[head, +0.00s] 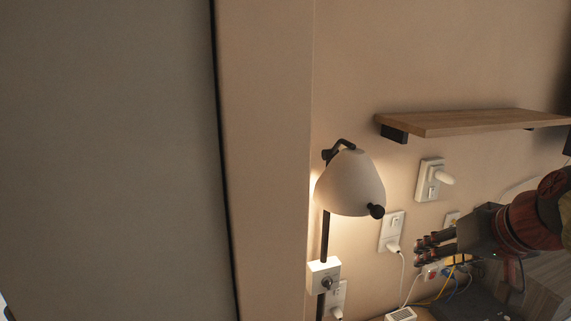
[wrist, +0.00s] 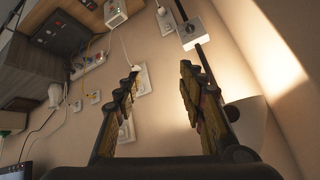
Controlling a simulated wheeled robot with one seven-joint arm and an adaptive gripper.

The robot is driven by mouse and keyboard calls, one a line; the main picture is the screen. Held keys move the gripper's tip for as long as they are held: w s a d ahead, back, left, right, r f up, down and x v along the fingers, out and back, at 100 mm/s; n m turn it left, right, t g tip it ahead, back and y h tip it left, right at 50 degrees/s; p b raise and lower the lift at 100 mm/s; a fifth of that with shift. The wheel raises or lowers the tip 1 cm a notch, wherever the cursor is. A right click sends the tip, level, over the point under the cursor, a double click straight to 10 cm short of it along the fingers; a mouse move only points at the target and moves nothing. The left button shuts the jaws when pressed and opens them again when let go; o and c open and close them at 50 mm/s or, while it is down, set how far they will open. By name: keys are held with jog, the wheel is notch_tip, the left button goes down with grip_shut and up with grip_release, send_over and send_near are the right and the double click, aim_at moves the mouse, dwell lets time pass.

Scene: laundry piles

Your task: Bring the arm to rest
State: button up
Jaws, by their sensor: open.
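My gripper (head: 418,250) is at the lower right of the head view, pointing left in front of the wall. In the wrist view its two fingers (wrist: 158,75) stand apart, with only wall and outlets showing between them. The jaws are open and nothing is in them. The forearm runs out of the head view at the right edge, so the rest of my arm is hidden.
A wall lamp (head: 350,183) hangs left of my gripper; its shade also shows in the wrist view (wrist: 246,125). A wooden shelf (head: 470,123) is above. Wall outlets (head: 391,231), plugs and cables lie close by. Bare wall (head: 265,150) is at left.

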jog(key=s+a+f+n+g+p, duration=0.1)
jog(key=s+a+f, duration=0.3)
jog(key=s+f, duration=0.3)
jog(key=s+a+f+n+g+h, duration=0.1)
jog(key=s+a+f, duration=0.4)
jog(key=s+f, duration=0.3)
notch_tip(320, 180, down, 2)
jog(key=shift+s+a+g+p, duration=0.15)
jog(key=shift+a+g+p, duration=0.1)
jog(key=shift+g+p, duration=0.1)
